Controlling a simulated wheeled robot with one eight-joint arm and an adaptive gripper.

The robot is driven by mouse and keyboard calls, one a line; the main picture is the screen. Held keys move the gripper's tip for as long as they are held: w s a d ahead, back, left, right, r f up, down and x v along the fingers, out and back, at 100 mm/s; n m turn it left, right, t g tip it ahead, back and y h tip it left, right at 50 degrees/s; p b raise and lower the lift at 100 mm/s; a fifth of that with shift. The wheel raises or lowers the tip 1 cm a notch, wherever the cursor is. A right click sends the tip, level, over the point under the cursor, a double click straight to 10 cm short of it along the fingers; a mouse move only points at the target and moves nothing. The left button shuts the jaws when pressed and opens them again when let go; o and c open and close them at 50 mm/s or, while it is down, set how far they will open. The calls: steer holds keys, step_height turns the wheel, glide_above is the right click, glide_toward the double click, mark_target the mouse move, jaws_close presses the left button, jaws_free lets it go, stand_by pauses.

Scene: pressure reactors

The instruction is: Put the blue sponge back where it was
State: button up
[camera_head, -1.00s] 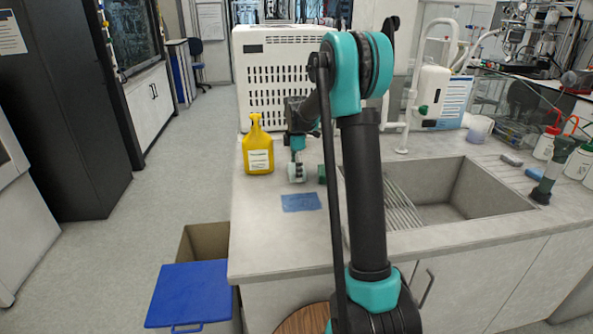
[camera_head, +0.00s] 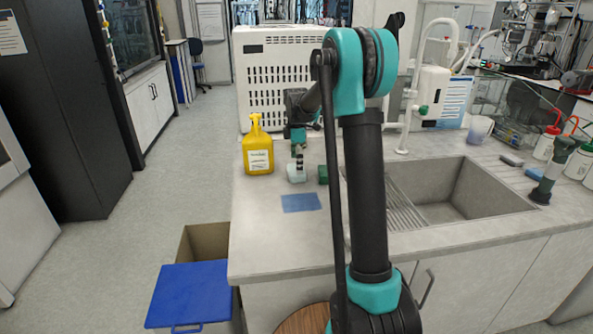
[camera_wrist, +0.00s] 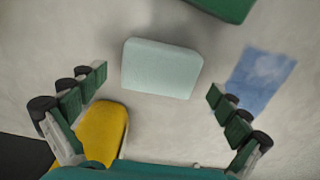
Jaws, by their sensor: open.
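The sponge (camera_head: 296,174), a pale bluish block, rests on the counter just right of the yellow bottle. It also shows in the wrist view (camera_wrist: 160,68), lying flat, apart from the fingers. My gripper (camera_head: 298,158) is above it, pointing down. In the wrist view my gripper (camera_wrist: 157,84) is open, with one finger on each side and nothing held. A green block (camera_head: 323,174) sits just right of the sponge; part of it shows at the top of the wrist view (camera_wrist: 225,6). A flat blue piece (camera_head: 301,203) lies in front of the sponge.
The yellow bottle (camera_head: 257,152) stands close by on the left. A white slatted box (camera_head: 280,70) is behind. The sink (camera_head: 450,190) lies to the right, with another small blue piece (camera_head: 535,173) beyond. The counter front is clear.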

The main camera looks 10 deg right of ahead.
step_height(320, 180, up, 9)
stand_by(0.3)
steer(key=shift+r, duration=0.1)
